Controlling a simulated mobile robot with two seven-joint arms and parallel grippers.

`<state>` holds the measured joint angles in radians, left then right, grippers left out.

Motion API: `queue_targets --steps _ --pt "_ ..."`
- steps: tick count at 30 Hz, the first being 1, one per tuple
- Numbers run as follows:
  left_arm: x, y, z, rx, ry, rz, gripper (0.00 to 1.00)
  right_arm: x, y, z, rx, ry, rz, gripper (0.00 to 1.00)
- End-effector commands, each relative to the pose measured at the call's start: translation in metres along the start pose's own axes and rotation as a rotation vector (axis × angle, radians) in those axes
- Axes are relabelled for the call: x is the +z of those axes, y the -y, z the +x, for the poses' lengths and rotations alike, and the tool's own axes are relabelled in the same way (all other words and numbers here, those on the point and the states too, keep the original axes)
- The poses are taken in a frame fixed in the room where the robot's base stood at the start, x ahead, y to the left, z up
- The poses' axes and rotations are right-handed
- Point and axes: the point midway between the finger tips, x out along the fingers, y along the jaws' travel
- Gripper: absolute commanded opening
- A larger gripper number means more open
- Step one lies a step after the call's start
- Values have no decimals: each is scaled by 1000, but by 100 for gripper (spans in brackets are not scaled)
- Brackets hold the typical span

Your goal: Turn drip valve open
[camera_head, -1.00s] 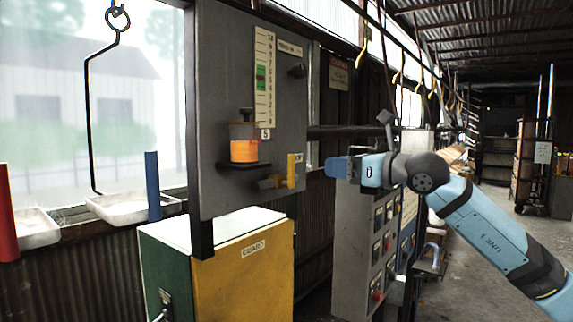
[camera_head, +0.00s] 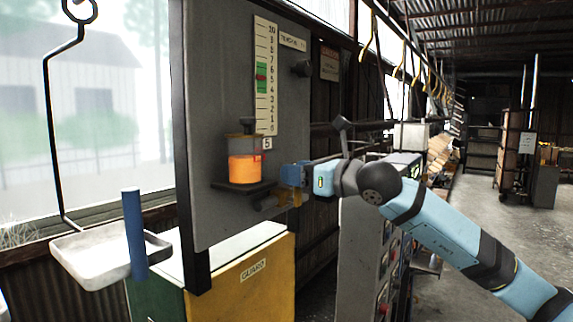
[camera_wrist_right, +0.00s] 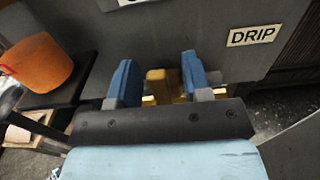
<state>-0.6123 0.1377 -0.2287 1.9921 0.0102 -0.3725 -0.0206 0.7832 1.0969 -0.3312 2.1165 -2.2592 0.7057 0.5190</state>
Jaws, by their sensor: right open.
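The drip valve (camera_head: 291,198) is a brass fitting with a yellow handle, low on the right side of the grey panel (camera_head: 222,60). My right gripper (camera_head: 287,175) covers part of it in the head view. In the right wrist view the yellow handle (camera_wrist_right: 157,88) stands between the two blue fingers of my open right gripper (camera_wrist_right: 156,72). Gaps show on both sides of the handle, and contact is not clear. A DRIP label (camera_wrist_right: 253,36) is to the right. My left gripper is not in view.
An orange-filled glass oiler (camera_head: 244,165) sits on a small shelf left of the valve, also in the wrist view (camera_wrist_right: 38,62). A yellow-green guard box (camera_head: 245,285) stands below. A white tray (camera_head: 95,262) and blue post (camera_head: 134,230) are at left.

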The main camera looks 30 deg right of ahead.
Motion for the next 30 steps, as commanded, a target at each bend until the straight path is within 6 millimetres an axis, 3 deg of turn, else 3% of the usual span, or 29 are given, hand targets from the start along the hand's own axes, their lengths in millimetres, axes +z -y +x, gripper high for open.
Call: queue_targets --steps 10,15,16,30 --pt "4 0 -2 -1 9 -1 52 0 -1 0 0 0 0 42" --pt "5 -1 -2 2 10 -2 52 0 -1 0 0 0 1 3" --pt "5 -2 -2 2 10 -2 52 0 -1 0 0 0 1 0" --pt "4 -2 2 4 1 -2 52 -1 3 15 1 3 -70 0"
